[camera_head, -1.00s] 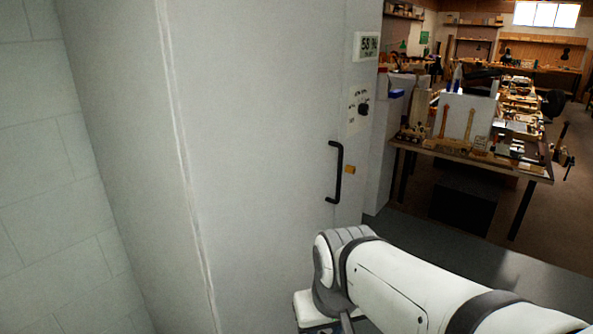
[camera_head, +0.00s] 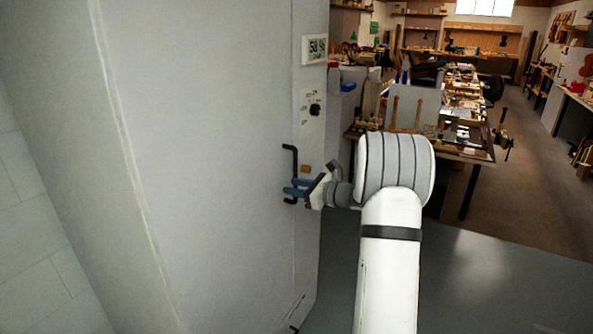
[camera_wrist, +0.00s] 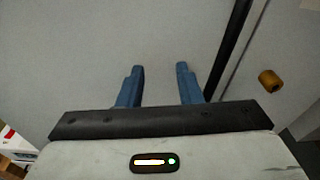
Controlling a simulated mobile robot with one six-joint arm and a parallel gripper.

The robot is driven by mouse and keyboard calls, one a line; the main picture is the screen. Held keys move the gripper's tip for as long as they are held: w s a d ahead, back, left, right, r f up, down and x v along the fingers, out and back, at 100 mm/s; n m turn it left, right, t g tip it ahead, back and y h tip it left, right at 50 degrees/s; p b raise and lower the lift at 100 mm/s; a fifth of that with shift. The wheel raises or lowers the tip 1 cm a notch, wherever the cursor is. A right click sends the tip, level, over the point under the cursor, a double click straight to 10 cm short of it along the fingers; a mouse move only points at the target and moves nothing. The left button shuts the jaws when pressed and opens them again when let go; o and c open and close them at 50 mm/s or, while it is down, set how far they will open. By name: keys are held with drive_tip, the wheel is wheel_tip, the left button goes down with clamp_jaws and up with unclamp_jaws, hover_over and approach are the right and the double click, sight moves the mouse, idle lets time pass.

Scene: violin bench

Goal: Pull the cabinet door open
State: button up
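The grey cabinet door (camera_head: 210,150) fills the left and middle of the head view and looks closed along its seam. Its black bar handle (camera_head: 289,165) stands upright near the right edge. My gripper (camera_head: 294,188) is at the lower part of the handle, its blue fingers pointing at the door. In the wrist view the two fingers (camera_wrist: 160,69) are apart with only grey door surface between them. The handle (camera_wrist: 232,45) runs just outside the right finger there, not between the fingers. I cannot tell whether that finger touches it.
A brass-coloured knob (camera_head: 305,168) sits right of the handle, on the cabinet frame. A display (camera_head: 315,48) and a control dial (camera_head: 315,110) are above it. A cluttered workbench (camera_head: 470,156) stands behind to the right. Open floor (camera_head: 490,205) lies right of my arm.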

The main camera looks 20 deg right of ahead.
drive_tip(key=w+d+m+t+h, duration=0.1)
drive_tip(key=w+d+m+t, duration=0.15)
drive_tip(key=d, duration=0.45)
drive_tip(key=shift+m+h, duration=0.3)
drive_tip(key=shift+m, duration=0.15)
drive_tip(key=x, duration=0.2)
drive_tip(key=p+x, duration=0.1)
drive_tip(key=x, duration=0.2)
drive_tip(key=p+x, duration=0.1)
drive_tip(key=x, duration=0.1)
drive_tip(key=shift+a+f, duration=0.3)
drive_tip(key=shift+c, duration=0.3)
clamp_jaws()
